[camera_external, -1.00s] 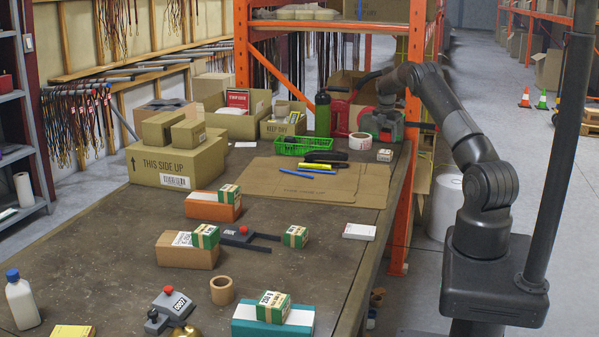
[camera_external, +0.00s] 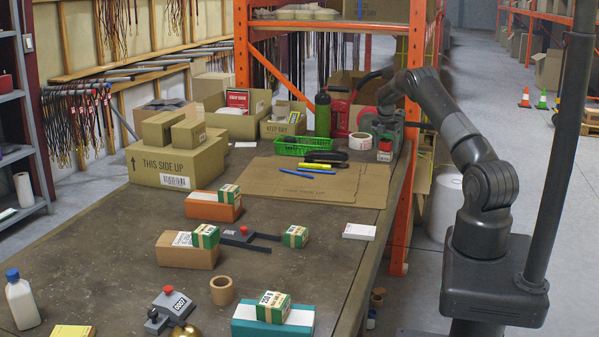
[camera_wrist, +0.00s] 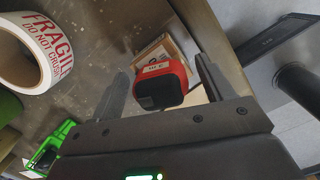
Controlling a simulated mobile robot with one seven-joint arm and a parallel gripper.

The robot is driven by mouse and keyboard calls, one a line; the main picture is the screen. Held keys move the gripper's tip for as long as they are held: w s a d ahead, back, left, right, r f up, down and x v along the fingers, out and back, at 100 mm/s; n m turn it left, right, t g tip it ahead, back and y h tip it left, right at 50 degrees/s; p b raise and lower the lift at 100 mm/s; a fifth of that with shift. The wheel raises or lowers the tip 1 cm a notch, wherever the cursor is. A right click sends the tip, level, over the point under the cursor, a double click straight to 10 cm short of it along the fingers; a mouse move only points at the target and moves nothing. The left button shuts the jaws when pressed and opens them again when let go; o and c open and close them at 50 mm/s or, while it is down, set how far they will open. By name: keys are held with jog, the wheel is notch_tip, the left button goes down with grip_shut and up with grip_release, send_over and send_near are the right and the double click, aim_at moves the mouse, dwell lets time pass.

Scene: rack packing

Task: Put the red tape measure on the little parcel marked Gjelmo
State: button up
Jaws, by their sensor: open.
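The red tape measure (camera_wrist: 165,82), with a black front, sits on a small cardboard parcel (camera_wrist: 166,48) in the wrist view. The parcel has a white label whose print is too small to read. My gripper (camera_wrist: 162,70) is open, one finger on each side of the tape measure, with gaps showing between it and the fingers. In the external view the tape measure (camera_external: 385,145) is a small red patch on top of the parcel (camera_external: 384,156), near the table's right edge. My gripper (camera_external: 384,133) is just above it, its fingers hard to make out.
A roll of FRAGILE tape (camera_external: 360,141) stands left of the parcel, with a green basket (camera_external: 304,146) and green bottle (camera_external: 322,115) further left. Flat cardboard (camera_external: 335,190) lies in front. The table's right edge is close.

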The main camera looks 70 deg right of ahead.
aim_at(385, 140)
notch_tip(385, 140, up, 12)
jog(key=a, duration=0.1)
jog(key=shift+w+a+r, duration=0.15)
jog(key=shift+w, duration=0.1)
